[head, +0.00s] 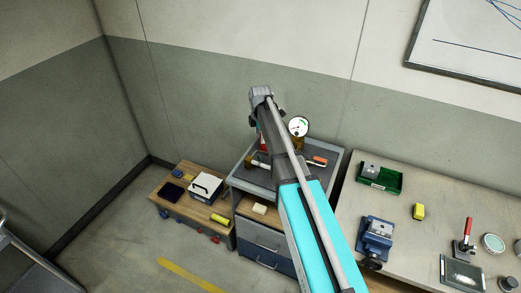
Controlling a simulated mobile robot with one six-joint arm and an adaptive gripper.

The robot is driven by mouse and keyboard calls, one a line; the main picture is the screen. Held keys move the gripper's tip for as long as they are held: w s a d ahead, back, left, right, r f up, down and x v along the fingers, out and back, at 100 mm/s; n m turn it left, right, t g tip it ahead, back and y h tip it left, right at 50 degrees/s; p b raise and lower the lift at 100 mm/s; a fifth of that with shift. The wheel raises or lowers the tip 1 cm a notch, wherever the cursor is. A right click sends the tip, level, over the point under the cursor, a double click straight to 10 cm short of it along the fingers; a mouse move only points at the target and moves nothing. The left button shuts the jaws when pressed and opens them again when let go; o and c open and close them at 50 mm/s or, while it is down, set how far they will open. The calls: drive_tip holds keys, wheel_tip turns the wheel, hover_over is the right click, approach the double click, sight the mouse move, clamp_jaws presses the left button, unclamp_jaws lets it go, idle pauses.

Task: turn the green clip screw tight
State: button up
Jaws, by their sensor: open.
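No green clip screw can be made out in the head view. A grey-topped cart (238,178) stands in the middle, with a round white dial gauge (298,127) upright at its back. Brass-coloured fittings (254,160) and an orange-red handled part (318,160) show on the cart on either side of my arm. A small red part shows just left of the arm. My arm reaches up from the lower right across the cart and hides its middle. My gripper cannot be made out; the arm's far end stands above and left of the gauge.
A workbench (345,215) at right holds a green tray (380,178), a yellow block (419,212), a blue vise-like device (376,238) and a red-handled clamp (467,235). A low wooden table (165,193) at left holds a white box (206,187).

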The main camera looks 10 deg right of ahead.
sight(260, 158)
drive_tip(key=shift+w+r+n, duration=0.3)
drive_tip(key=shift+w+r, duration=0.15)
drive_tip(key=shift+r, duration=0.05)
drive_tip(key=shift+f, duration=0.15)
wheel_tip(260, 158, down, 14)
drive_tip(key=b, duration=1.3)
drive_tip(key=shift+r+b, duration=0.2)
drive_tip(key=shift+b, duration=0.1)
idle(0.3)
drive_tip(key=c, duration=1.1)
drive_tip(key=shift+d, duration=0.15)
clamp_jaws()
